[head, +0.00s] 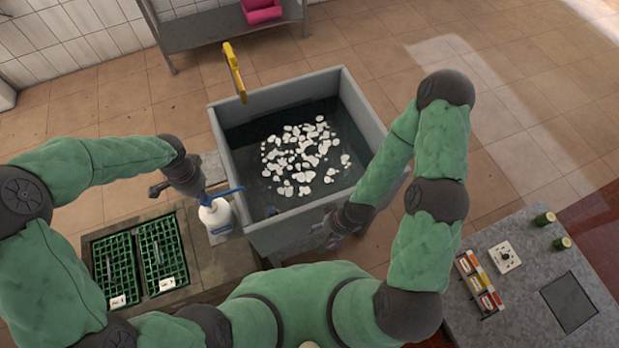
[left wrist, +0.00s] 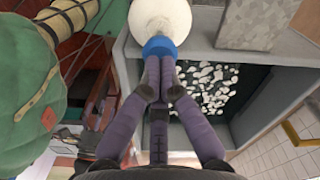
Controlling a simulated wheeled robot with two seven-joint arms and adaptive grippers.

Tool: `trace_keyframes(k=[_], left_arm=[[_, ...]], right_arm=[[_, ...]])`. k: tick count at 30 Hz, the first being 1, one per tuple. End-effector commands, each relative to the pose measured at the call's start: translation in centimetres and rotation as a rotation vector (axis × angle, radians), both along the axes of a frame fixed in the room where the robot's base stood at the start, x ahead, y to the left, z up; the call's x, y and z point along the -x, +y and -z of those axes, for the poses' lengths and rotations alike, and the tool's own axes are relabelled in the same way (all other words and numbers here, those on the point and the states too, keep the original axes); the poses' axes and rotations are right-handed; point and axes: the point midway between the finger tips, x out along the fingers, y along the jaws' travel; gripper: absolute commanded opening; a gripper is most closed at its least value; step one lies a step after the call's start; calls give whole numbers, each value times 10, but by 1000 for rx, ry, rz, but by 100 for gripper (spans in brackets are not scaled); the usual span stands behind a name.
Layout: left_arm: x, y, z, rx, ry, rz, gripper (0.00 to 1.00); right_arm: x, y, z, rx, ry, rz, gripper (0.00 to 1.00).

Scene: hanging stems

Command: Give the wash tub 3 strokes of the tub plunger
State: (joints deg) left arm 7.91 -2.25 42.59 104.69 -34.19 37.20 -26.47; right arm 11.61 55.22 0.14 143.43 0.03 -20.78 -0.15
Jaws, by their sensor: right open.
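The grey wash tub (head: 228,150) stands in the middle of the head view, holding dark water with many white flakes floating on it. A white bottle (head: 216,216) with a blue pump head and spout (head: 222,194) stands at the tub's left side, the spout pointing toward the tub; I take it to be the tub plunger. My left gripper (head: 198,197) is at the blue head. In the left wrist view its fingertips (left wrist: 160,90) are together in front of the blue part (left wrist: 158,46); contact is unclear. My right gripper (head: 322,235) is open and empty by the tub's near wall.
Green crates (head: 137,262) sit on the bench left of the tub. A yellow handle-like piece (head: 234,70) stands at the tub's far left corner. A grey counter (head: 520,290) with small items is at right. A shelf (head: 215,28) with a pink object stands behind.

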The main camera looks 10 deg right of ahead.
Motion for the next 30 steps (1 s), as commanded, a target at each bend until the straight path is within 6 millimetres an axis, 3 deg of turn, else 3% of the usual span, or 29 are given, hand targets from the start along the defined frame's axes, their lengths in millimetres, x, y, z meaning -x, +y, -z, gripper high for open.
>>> trace_keyframes(k=[30], left_arm=[[1, 0, 26, 0, 1, 0, 0]], right_arm=[[0, 0, 21, 0, 0, 0, 78]])
